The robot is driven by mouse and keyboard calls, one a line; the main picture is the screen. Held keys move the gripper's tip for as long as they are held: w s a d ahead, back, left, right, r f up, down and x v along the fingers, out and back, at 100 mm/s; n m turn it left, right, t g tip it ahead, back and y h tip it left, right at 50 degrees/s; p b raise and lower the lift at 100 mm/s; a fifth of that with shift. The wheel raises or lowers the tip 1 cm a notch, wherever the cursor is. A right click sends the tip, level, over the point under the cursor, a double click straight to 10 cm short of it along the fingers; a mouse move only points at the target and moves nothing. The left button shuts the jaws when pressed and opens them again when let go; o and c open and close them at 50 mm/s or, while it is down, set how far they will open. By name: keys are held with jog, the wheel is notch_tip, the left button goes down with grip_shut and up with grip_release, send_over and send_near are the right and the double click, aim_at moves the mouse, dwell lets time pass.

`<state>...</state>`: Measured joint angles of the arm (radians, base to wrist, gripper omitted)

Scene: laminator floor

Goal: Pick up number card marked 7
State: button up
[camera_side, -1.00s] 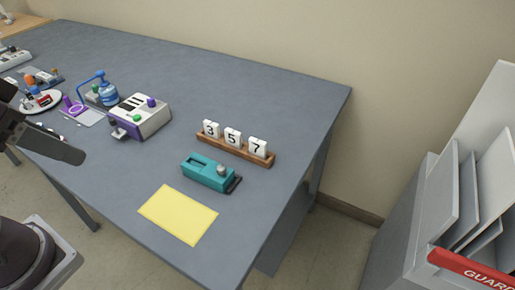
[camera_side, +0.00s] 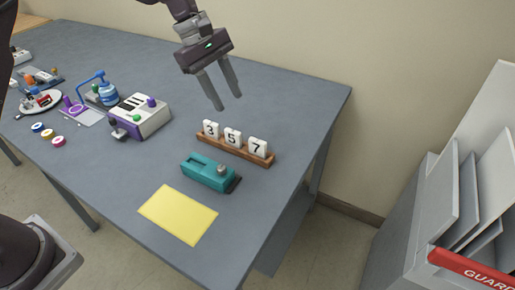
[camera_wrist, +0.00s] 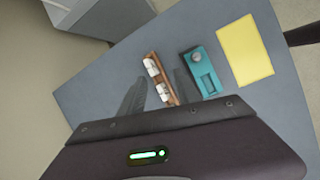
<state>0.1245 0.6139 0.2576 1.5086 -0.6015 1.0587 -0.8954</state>
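The number card marked 7 (camera_side: 257,147) is a white block with a black digit. It stands upright at the right end of a brown wooden rack (camera_side: 235,150), beside the cards marked 5 (camera_side: 232,136) and 3 (camera_side: 211,128). My gripper (camera_side: 229,108) is open and empty, above the table behind the rack, nearest the 3 and 5 cards in the side view. In the wrist view my gripper (camera_wrist: 158,92) has its fingers apart, and the rack (camera_wrist: 158,72) shows beyond and between them. White card tops show there, but their digits cannot be read.
A teal device (camera_side: 207,172) sits just in front of the rack, with a yellow sheet (camera_side: 178,214) before it. A purple and white machine (camera_side: 141,116) and several small items stand to the left. A grey cabinet (camera_side: 440,215) is off the table's right side.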

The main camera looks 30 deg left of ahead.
aim_at(257, 140)
jog(key=w+d+f+n, duration=0.1)
jog(key=w+f, duration=0.1)
jog(key=f, duration=0.3)
jog(key=w+d+f+n, duration=0.1)
jog(key=d+f, duration=0.1)
jog(key=f, duration=0.4)
jog(key=w+d+f+n+g, duration=0.1)
jog(key=w+d+f, duration=0.1)
jog(key=f, duration=0.4)
jog(key=shift+w, duration=0.35)
grip_shut()
